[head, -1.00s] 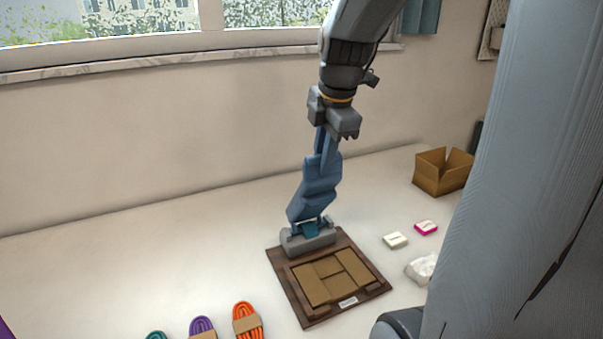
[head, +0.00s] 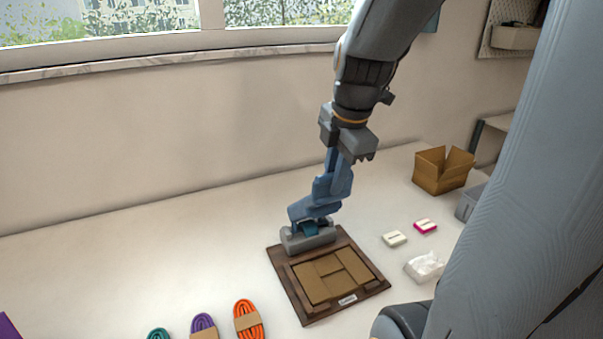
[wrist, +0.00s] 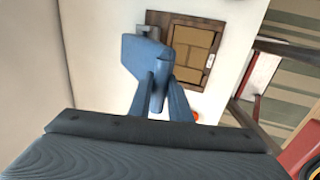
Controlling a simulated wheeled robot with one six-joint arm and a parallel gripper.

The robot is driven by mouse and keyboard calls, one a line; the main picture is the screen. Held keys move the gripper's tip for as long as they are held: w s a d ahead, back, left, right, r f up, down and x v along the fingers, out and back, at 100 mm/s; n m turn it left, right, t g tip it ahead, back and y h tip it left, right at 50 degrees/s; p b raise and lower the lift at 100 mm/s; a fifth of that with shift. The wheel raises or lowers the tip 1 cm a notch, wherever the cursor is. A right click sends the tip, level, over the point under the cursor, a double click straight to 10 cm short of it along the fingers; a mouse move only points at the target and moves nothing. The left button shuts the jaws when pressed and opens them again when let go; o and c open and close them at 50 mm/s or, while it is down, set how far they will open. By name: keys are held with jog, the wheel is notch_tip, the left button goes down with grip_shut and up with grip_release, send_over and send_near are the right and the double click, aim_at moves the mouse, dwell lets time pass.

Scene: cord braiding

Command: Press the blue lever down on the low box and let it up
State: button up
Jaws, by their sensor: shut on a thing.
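The blue lever (head: 321,196) rises from a grey base (head: 309,239) and leans up to the right. The base sits at the back edge of the low box (head: 287,283), a flat dark-brown frame with cardboard panels. My gripper (head: 335,165) is shut on the lever's upper end, above and right of the base. In the wrist view the lever (wrist: 144,54) is between my two blue fingers (wrist: 160,78), hiding part of the base. The low box also shows there (wrist: 223,42), beyond the lever.
Orange (head: 248,320), purple and teal cord bundles lie left of the box. A white block (head: 394,239), a pink-and-white block (head: 425,227) and a crumpled white item (head: 424,267) lie right. An open carton (head: 442,170) stands farther back. The tabletop left of the base is clear.

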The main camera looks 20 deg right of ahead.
jog(key=s+f, duration=0.2)
jog(key=s, duration=0.1)
jog(key=shift+s, duration=0.2)
dwell(0.3)
jog(key=shift+s+f+b, duration=0.85)
jog(key=shift+s+f, duration=1)
jog(key=shift+s, duration=0.05)
jog(key=shift+s+f, duration=0.15)
jog(key=shift+s, duration=0.25)
jog(key=shift+f+b, duration=0.1)
jog(key=shift+b, duration=0.2)
